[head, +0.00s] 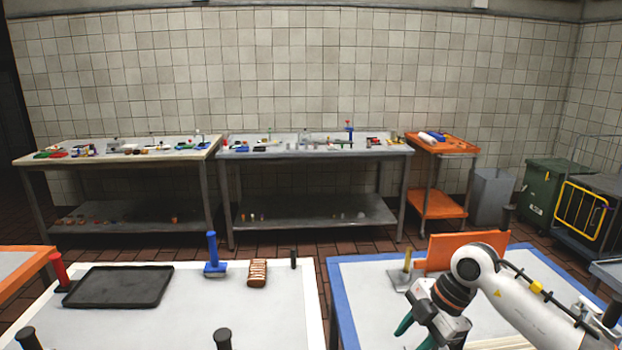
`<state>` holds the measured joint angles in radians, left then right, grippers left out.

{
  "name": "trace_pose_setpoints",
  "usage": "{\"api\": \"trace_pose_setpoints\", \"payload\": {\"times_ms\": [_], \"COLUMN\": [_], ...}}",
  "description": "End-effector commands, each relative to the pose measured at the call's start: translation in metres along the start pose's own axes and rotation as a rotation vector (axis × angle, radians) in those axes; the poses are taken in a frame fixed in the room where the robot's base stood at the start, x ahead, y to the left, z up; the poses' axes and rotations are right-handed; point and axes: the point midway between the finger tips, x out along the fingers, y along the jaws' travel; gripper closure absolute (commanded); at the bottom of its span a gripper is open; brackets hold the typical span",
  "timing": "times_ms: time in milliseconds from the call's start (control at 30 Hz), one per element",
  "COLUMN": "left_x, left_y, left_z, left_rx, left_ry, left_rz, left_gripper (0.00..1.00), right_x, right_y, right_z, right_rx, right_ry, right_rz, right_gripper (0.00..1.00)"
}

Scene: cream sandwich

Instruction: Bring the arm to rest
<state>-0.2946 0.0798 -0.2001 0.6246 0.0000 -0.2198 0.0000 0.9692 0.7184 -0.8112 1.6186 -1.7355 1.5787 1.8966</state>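My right arm comes in from the lower right, over the blue-edged table (342,290). Its gripper (418,332) points down and to the left at the bottom edge of the picture. Its green fingers are partly cut off by the frame, so I cannot tell whether they are open or shut, and no held object shows. My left arm and gripper are not in view.
A white table (190,300) at the front left holds a black tray (118,287), a blue-handled tool (213,255) and a brown ridged item (257,273). An orange panel (466,250) and a yellow-handled scraper (402,274) are near my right arm. Cluttered benches line the back wall.

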Motion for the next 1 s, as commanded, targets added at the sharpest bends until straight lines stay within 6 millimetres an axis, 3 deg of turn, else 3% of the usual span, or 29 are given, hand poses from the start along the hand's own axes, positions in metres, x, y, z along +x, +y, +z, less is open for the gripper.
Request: {"api": "trace_pose_setpoints", "payload": {"times_ms": [100, 267, 400, 500, 633, 767, 867, 1000], "left_x": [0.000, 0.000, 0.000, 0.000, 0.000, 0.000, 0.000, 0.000], "left_y": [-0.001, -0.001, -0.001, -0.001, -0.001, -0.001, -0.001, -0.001], "left_z": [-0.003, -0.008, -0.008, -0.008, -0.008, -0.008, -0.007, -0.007], "left_rx": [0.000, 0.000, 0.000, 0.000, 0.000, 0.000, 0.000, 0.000], "left_ry": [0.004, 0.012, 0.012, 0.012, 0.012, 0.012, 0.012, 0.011], "left_rz": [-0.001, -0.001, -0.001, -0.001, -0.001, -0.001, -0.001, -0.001], "left_gripper": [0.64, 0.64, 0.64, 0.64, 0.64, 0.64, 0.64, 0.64], "right_x": [0.021, 0.033, 0.013, -0.014, -0.045, -0.055, -0.044, -0.003], "right_y": [-0.005, -0.013, -0.021, -0.028, -0.034, -0.029, -0.011, 0.038], "right_z": [0.043, 0.119, 0.181, 0.198, 0.184, 0.138, 0.092, 0.034], "right_rx": [-0.097, -0.215, -0.218, -0.126, 0.104, 0.431, 0.716, 1.105], "right_ry": [-0.173, -0.487, -0.791, -0.940, -1.018, -0.953, -0.815, -0.532], "right_rz": [-0.085, -0.297, -0.613, -0.862, -1.170, -1.403, -1.496, -1.467], "right_gripper": [0.60, 0.60, 0.60, 0.60, 0.60, 0.60, 0.60, 0.60]}}
